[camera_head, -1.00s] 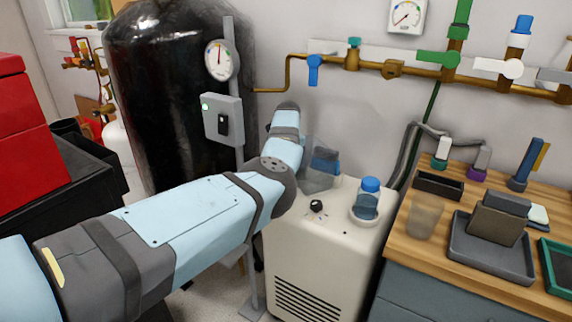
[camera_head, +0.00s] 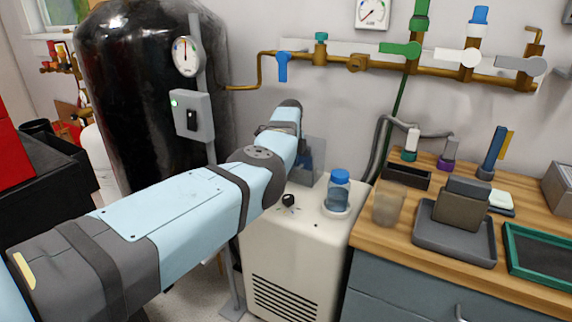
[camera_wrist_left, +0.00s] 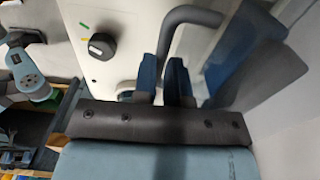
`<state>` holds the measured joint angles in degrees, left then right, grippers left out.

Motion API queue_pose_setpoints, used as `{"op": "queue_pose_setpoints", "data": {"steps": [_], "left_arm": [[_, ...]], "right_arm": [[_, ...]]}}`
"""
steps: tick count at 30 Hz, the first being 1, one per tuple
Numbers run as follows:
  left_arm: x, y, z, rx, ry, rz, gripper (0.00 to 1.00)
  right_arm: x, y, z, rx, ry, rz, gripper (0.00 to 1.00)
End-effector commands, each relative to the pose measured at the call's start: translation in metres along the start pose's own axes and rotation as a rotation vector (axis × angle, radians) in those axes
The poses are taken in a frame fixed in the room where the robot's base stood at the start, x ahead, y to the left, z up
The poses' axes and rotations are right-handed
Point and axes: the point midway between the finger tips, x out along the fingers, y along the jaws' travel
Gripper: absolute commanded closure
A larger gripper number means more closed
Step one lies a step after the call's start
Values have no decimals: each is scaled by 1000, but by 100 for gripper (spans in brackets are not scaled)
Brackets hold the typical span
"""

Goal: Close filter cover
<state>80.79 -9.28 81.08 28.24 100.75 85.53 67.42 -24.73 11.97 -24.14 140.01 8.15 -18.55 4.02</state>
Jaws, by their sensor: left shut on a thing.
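The filter cover (camera_head: 315,160) is a clear, smoky panel at the back of the white cabinet's top. In the head view it stands roughly upright, partly behind my left arm. In the left wrist view the see-through cover (camera_wrist_left: 245,62) lies to the right, with a curved grey handle (camera_wrist_left: 192,16). My left gripper (camera_wrist_left: 163,78) is shut on this handle, its blue fingers on either side of it. In the head view my left gripper (camera_head: 305,158) is mostly hidden by its wrist.
The white cabinet (camera_head: 290,250) carries a black knob (camera_head: 288,200) and a blue-capped bottle (camera_head: 338,190) near the cover. A wooden bench (camera_head: 375,228) with a beaker (camera_head: 389,204) and trays stands to the right. A black tank (camera_head: 140,100) and gauge post stand behind my arm.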

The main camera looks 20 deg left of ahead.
Motion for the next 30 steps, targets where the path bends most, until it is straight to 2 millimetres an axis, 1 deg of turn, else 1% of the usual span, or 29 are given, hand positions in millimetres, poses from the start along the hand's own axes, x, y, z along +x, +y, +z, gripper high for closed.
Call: {"op": "queue_pose_setpoints", "data": {"steps": [1, 12, 13, 14, 22, 26, 30], "left_arm": [[1, -1, -4, 4, 5, 1, 100], [0, -1, -5, 0, 5, -1, 100], [0, -1, -5, 0, 5, -1, 83], [0, -1, -5, 0, 5, -1, 77], [-1, -1, -4, -1, 4, -2, 77], [-13, -2, -4, -2, 3, -4, 77], [-40, -2, -3, -3, 3, -4, 77]], "right_arm": [[0, 0, 1, -2, -2, -1, 49], [-2, 0, 4, -1, -9, 0, 49], [-2, 0, 4, -1, -10, 0, 49], [-2, 0, 4, 0, -10, 0, 49], [-3, 0, 5, 7, -11, 5, 49], [-2, -1, -1, 8, -1, 7, 49], [-1, -3, -14, 0, 45, 7, 49]]}}
